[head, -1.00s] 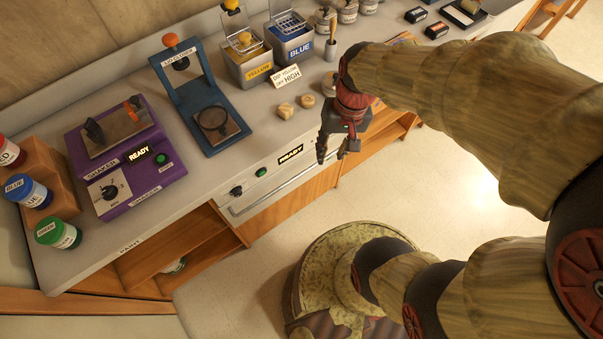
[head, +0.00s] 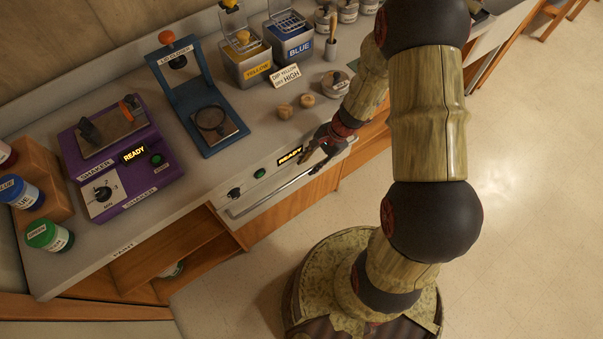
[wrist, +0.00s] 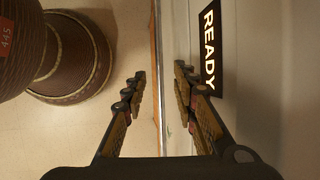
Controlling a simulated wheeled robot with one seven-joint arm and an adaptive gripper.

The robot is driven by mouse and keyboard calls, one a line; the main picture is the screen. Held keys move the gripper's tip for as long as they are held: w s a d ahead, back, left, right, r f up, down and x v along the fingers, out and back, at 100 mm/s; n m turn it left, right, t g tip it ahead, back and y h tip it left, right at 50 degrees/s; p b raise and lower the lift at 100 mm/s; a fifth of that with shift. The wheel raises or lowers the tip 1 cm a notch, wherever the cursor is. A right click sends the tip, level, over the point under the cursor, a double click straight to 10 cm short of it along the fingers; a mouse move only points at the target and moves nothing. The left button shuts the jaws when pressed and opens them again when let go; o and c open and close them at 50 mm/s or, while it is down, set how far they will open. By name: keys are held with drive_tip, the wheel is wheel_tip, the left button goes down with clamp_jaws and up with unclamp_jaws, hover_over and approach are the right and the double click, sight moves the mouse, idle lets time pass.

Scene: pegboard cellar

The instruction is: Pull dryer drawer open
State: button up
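The dryer drawer (head: 262,200) is a pale front panel set into the counter's front, with a long metal bar handle (head: 270,194) along it. The drawer looks shut. Above the handle are a black knob, a green button (head: 259,173) and a lit READY display (head: 290,156), which also shows in the wrist view (wrist: 210,45). My gripper (head: 312,158) is at the right part of the drawer front, close to the handle. In the wrist view my gripper (wrist: 159,82) has its fingers apart, one on each side of the front edge strip. Contact with the handle cannot be told.
The counter holds a purple shaker (head: 120,150), a blue lid closer (head: 205,100), yellow (head: 245,65) and blue (head: 290,45) dip tanks, and paint jars (head: 48,235) at left. An open shelf (head: 165,250) lies below left. The floor in front is clear apart from my base.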

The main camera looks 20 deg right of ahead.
sight(299, 177)
drive_tip(key=b+x, duration=0.2)
drive_tip(key=x, duration=0.5)
drive_tip(key=shift+s, duration=0.1)
drive_tip(key=shift+r, duration=0.1)
drive_tip(key=shift+c, duration=0.8)
clamp_jaws()
